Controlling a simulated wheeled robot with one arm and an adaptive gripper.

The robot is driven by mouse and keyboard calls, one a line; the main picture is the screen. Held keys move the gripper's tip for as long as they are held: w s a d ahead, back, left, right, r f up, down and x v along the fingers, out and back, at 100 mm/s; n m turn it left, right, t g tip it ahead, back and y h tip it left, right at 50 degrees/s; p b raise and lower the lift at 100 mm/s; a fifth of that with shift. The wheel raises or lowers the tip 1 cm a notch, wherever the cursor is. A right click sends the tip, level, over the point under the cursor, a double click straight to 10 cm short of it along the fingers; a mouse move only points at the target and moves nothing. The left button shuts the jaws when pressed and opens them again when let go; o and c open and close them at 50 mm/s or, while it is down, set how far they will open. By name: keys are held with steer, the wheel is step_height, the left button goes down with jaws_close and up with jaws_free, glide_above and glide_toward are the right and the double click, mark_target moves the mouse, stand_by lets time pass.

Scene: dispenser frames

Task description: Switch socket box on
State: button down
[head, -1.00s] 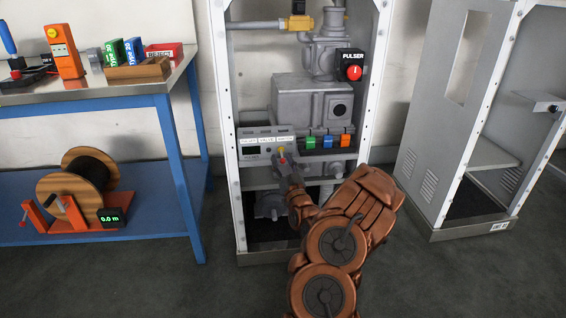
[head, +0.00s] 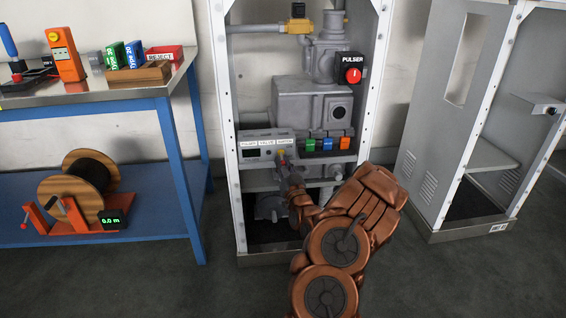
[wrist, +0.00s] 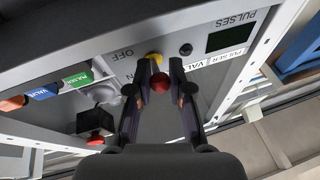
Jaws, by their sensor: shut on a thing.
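The socket box (head: 264,153) is a grey box with labelled ports on the cabinet's middle shelf. In the wrist view its face (wrist: 202,52) fills the upper middle, upside down, with OFF lettering beside a yellow switch base (wrist: 154,57). A red ball knob (wrist: 159,84) of the switch sits between my fingers. My gripper (wrist: 161,70) is shut on this knob, one finger on each side. In the head view my gripper (head: 286,170) reaches the box's right part from below. The fingers hide much of the switch, so its position is hard to tell.
Green (head: 310,145), blue (head: 327,144) and orange (head: 344,143) blocks sit right of the box. A black pulser box with a red button (head: 353,75) is above right. White cabinet posts (head: 373,90) flank the opening. A workbench (head: 150,95) stands left.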

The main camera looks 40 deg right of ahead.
steer(key=shift+r+g+y+p, duration=0.3)
steer(key=shift+r+g+p, duration=0.45)
steer(key=shift+p, duration=0.25)
steer(key=g+p, duration=0.1)
steer(key=r+g+y+p, duration=0.1)
steer(key=p, duration=0.1)
steer(key=shift+s+a+m, duration=0.1)
steer(key=shift+m, duration=0.3)
steer(key=g+p, duration=0.1)
steer(key=r+g+y+p, duration=0.1)
steer(key=shift+m+p, duration=0.3)
steer(key=shift+r+g+y+p, duration=0.1)
steer(key=shift+g+y+p, duration=0.4)
steer(key=shift+g+p, duration=0.5)
steer(key=shift+g, duration=0.35)
steer(key=c, duration=1)
jaws_free()
steer(key=shift+c, duration=0.2)
